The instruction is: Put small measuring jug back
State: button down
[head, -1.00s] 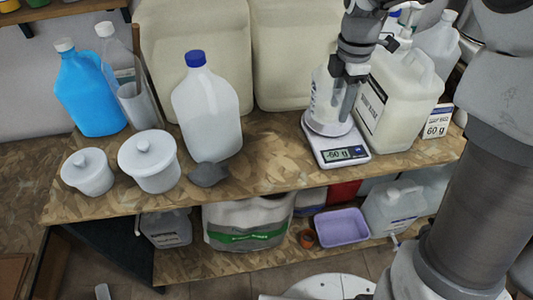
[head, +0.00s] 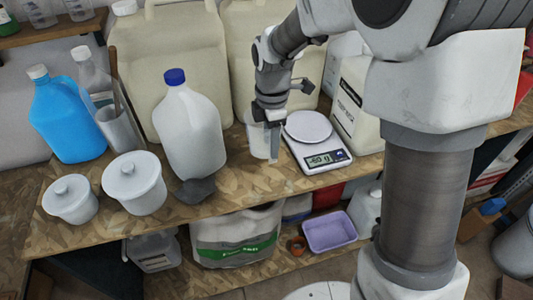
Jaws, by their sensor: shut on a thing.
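The small measuring jug (head: 258,138) is a pale translucent vessel in the head view, between the blue-capped white jug and the kitchen scale. My gripper (head: 267,130) points down and is shut on its right side. The jug is upright, at or just above the wooden shelf; I cannot tell whether it touches. The scale (head: 309,128) has an empty round plate, and its display reads -60 g.
A white jug with a blue cap (head: 193,125) stands just left of the measuring jug. A labelled canister (head: 356,108) stands right of the scale. Two lidded white pots (head: 134,184), a dark lump (head: 196,190) and a blue bottle (head: 66,117) are further left. Large canisters (head: 185,55) stand behind.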

jog(key=shift+s+a+f, duration=0.1)
jog(key=shift+a+f, duration=0.3)
jog(key=shift+a, duration=0.1)
jog(key=shift+f, duration=1.9)
jog(key=shift+f, duration=0.15)
jog(key=shift+c, duration=1.4)
grip_release()
